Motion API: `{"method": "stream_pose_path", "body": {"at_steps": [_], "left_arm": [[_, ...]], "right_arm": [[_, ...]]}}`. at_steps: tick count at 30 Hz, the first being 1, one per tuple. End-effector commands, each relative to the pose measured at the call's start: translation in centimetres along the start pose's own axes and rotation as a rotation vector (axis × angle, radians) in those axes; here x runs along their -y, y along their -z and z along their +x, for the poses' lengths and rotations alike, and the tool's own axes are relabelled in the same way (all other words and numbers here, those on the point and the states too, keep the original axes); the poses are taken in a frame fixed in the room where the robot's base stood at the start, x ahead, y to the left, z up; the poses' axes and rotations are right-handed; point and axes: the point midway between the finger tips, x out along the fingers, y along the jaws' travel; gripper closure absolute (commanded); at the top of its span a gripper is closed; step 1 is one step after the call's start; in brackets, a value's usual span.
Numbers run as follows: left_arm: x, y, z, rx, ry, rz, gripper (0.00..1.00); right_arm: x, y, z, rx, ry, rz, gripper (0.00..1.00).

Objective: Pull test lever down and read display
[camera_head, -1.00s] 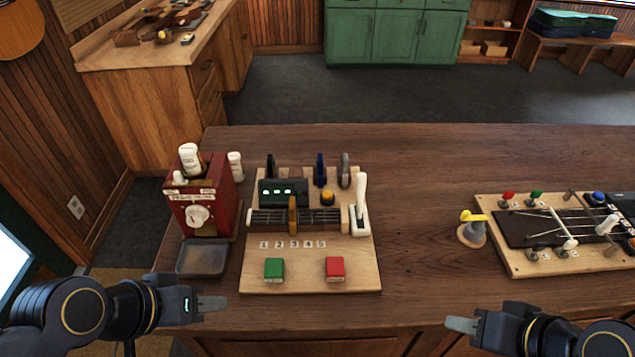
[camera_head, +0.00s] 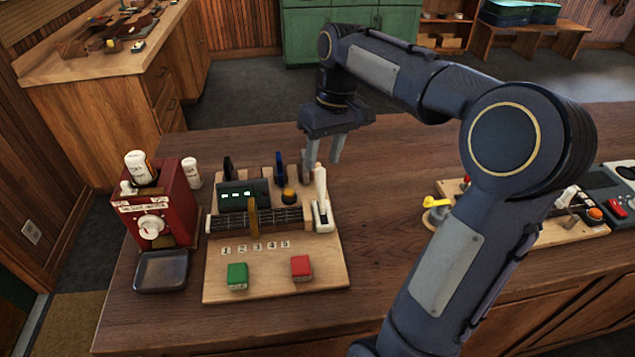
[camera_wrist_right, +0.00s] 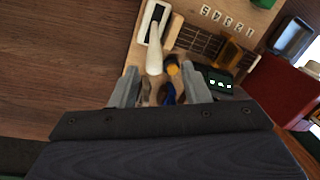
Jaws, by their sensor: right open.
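The white test lever (camera_head: 321,195) stands upright in its white slotted base at the right side of the wooden test board (camera_head: 330,277). A dark display (camera_head: 243,196) with lit green-white marks sits at the board's back left; its marks are too small to read. My right gripper (camera_head: 322,160) is open, pointing down behind and above the lever, with nothing held. In the right wrist view the lever (camera_wrist_right: 155,55) lies ahead of the gripper (camera_wrist_right: 165,85), near the left finger; the display (camera_wrist_right: 218,82) is by the right finger. My left gripper is not in view.
A fretted neck piece (camera_head: 280,217) crosses the board, with a green block (camera_head: 237,276) and a red block (camera_head: 301,268) in front. A red machine (camera_head: 163,205) and a dark tray (camera_head: 162,271) stand left. A yellow-topped knob (camera_head: 436,203) is partly behind my right arm.

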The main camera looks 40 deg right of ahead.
Motion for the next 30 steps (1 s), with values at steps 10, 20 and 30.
{"method": "stream_pose_path", "body": {"at_steps": [10,20,30], "left_arm": [[0.1,-0.1,0.2,0.000,0.000,0.000,0.64],[0.1,-0.1,0.1,0.000,0.000,0.000,0.64],[0.1,-0.1,0.1,0.000,0.000,0.000,0.64]], "right_arm": [[-0.9,0.8,3.2,0.029,-0.001,0.003,0.58],[-0.9,0.8,7.5,0.025,-0.002,0.003,0.58],[-0.8,0.8,7.9,0.023,-0.002,0.003,0.58]]}}
